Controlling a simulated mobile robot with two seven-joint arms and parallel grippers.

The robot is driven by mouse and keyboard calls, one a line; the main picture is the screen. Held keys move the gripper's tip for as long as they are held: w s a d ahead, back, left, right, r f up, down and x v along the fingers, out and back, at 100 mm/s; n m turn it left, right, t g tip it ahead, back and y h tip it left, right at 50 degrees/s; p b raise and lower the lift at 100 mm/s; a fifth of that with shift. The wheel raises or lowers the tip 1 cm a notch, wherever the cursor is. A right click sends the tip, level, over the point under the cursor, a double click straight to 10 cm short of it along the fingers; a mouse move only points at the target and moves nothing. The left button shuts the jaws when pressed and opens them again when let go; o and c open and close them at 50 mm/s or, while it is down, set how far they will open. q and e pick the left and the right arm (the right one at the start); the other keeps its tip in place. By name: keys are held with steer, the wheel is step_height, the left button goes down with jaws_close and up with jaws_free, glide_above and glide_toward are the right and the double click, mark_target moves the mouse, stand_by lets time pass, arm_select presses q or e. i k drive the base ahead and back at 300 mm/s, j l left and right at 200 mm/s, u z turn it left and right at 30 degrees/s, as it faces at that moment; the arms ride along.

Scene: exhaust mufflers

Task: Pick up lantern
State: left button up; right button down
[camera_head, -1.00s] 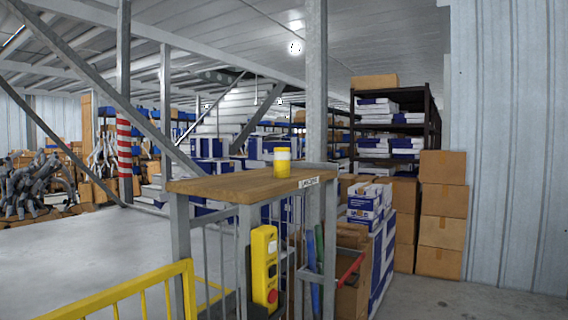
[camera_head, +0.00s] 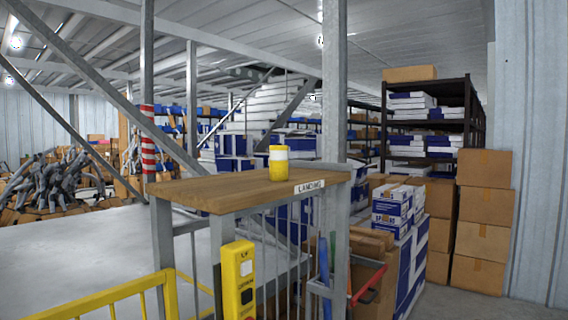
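A small yellow lantern (camera_head: 278,163) with a white band stands upright on a wooden tabletop (camera_head: 215,190) near its far right side. The tabletop rests on a grey metal frame and carries a sign reading LANDING (camera_head: 310,187) on its edge. Neither of my grippers shows in the head view.
A yellow control box (camera_head: 238,280) hangs below the tabletop. A yellow railing (camera_head: 120,292) crosses the lower left. A grey post (camera_head: 334,85) rises behind the table. Stacked cardboard boxes (camera_head: 482,220) and blue-and-white boxes stand at the right. Open floor lies at the left.

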mark_target(279, 154)
steer(key=i+l+u, duration=0.1)
steer(key=l, duration=0.25)
steer(key=i+l, duration=0.3)
steer(key=i+l+u, duration=0.15)
steer(key=l, duration=0.25)
steer(key=i+l, duration=0.2)
steer(key=l, duration=0.15)
steer(key=i+l+u, duration=0.15)
steer(key=l, duration=0.25)
steer(key=i+l, duration=0.15)
steer(key=l, duration=0.2)
steer(key=i+l+u, duration=0.15)
steer(key=l, duration=0.25)
steer(key=i+l+u, duration=0.1)
steer(key=l, duration=0.3)
